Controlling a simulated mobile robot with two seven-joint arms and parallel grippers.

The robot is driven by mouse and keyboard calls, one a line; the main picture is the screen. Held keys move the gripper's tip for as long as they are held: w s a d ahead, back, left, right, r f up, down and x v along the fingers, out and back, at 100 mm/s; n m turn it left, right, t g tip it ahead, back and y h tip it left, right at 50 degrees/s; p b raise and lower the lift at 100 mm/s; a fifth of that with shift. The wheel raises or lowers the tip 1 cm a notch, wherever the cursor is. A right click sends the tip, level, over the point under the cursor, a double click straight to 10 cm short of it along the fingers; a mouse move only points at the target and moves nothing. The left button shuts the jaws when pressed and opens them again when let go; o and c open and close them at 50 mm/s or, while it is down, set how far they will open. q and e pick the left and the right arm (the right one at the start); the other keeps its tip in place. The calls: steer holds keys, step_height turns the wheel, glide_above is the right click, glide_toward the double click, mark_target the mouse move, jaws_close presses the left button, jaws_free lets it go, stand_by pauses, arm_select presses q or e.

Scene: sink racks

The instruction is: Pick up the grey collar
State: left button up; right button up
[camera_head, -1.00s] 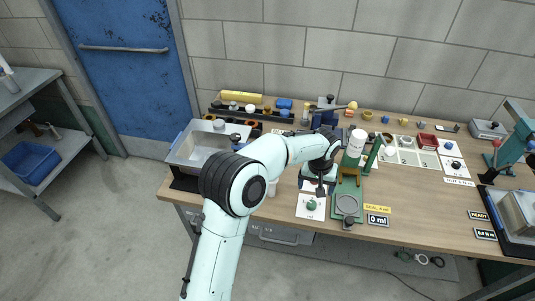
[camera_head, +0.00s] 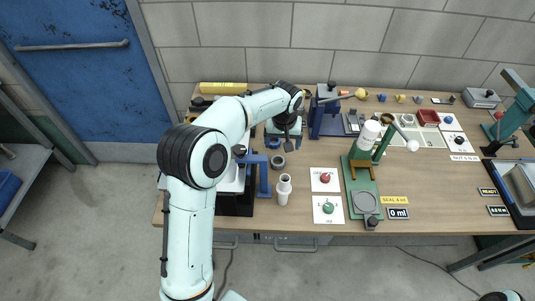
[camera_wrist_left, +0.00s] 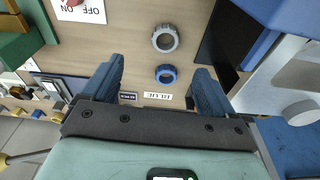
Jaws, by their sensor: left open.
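The grey collar (camera_head: 277,162) is a ring lying flat on the wooden table, left of the white cards. In the left wrist view the grey collar (camera_wrist_left: 165,39) shows whole, beyond the fingertips and apart from them. A smaller blue collar (camera_wrist_left: 166,75) lies nearer, by the "BLUE" label (camera_wrist_left: 157,96), and appears between the fingers in the picture. My left gripper (camera_head: 288,146) is open and empty above the table near the collars. Its two blue fingers also show in the left wrist view (camera_wrist_left: 160,66). My right gripper is not in view.
A white bottle (camera_head: 284,189) stands in front of the grey collar. Cards with a red button (camera_head: 325,178) and a green button (camera_head: 328,208) lie to the right, beside a green press stand (camera_head: 361,190). A blue frame (camera_head: 264,176) stands close on the left.

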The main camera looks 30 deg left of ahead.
arm_select(q)
steer(key=a, duration=0.1)
glide_toward(278, 159)
steer(key=shift+s+d+f, duration=0.6)
steer(key=shift+f, duration=0.15)
steer(key=f, duration=0.3)
steer(key=a+f, duration=0.1)
steer(key=f, duration=0.1)
steer(key=shift+w+f, duration=0.25)
steer(key=shift+w, duration=0.1)
steer(key=c, duration=1.1)
